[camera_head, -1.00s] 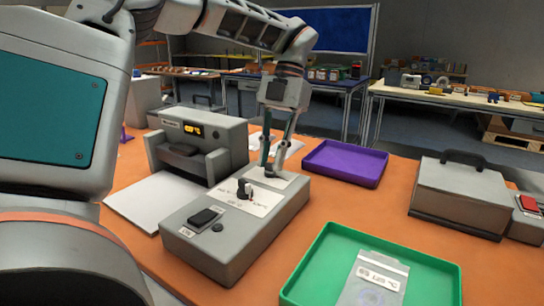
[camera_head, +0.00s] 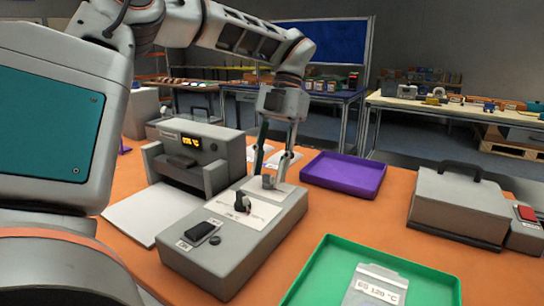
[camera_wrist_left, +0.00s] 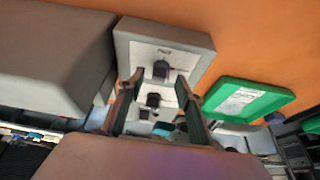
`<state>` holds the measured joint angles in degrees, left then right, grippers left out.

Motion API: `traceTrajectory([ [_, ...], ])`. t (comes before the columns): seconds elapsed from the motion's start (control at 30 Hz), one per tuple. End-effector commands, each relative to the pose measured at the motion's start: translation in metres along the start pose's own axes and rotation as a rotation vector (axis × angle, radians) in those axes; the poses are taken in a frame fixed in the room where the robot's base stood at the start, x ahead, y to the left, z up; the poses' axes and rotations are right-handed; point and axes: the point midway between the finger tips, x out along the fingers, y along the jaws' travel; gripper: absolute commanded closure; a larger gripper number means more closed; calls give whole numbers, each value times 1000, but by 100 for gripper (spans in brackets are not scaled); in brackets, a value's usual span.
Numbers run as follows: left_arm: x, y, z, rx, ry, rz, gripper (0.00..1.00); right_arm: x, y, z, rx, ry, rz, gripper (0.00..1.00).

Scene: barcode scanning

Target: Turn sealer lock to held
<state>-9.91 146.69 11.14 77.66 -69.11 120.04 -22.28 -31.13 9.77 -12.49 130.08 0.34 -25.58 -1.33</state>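The grey sealer control box (camera_head: 228,252) stands on the orange table. Its top has a black rocker switch (camera_head: 199,232), a dark knob (camera_head: 242,202) on a white plate, and another white plate with a small dark part (camera_head: 268,182) at its far end. My left gripper (camera_head: 271,174) points down over that far end, fingers apart and holding nothing I can see. In the left wrist view my left gripper (camera_wrist_left: 158,112) has its fingers spread, with a dark knob (camera_wrist_left: 153,100) showing between them. Whether a finger touches anything is unclear. My right gripper is out of view.
The grey sealer (camera_head: 215,150) with a lit orange display stands behind the box, a white sheet (camera_head: 150,212) beside it. A purple tray (camera_head: 345,187) lies right, a green tray (camera_head: 318,262) with a labelled pouch (camera_head: 375,287) front right, and a grey handled case (camera_head: 455,205) farther right.

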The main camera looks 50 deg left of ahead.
Motion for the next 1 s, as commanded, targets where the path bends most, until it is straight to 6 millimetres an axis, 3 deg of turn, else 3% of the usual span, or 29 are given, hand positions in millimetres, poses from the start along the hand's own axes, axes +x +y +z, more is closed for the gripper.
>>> traceTrajectory([
  [0.5,-63,0,0,1,-3,1,65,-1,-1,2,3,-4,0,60],
  [1.0,-71,0,0,0,-2,0,65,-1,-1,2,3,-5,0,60],
])
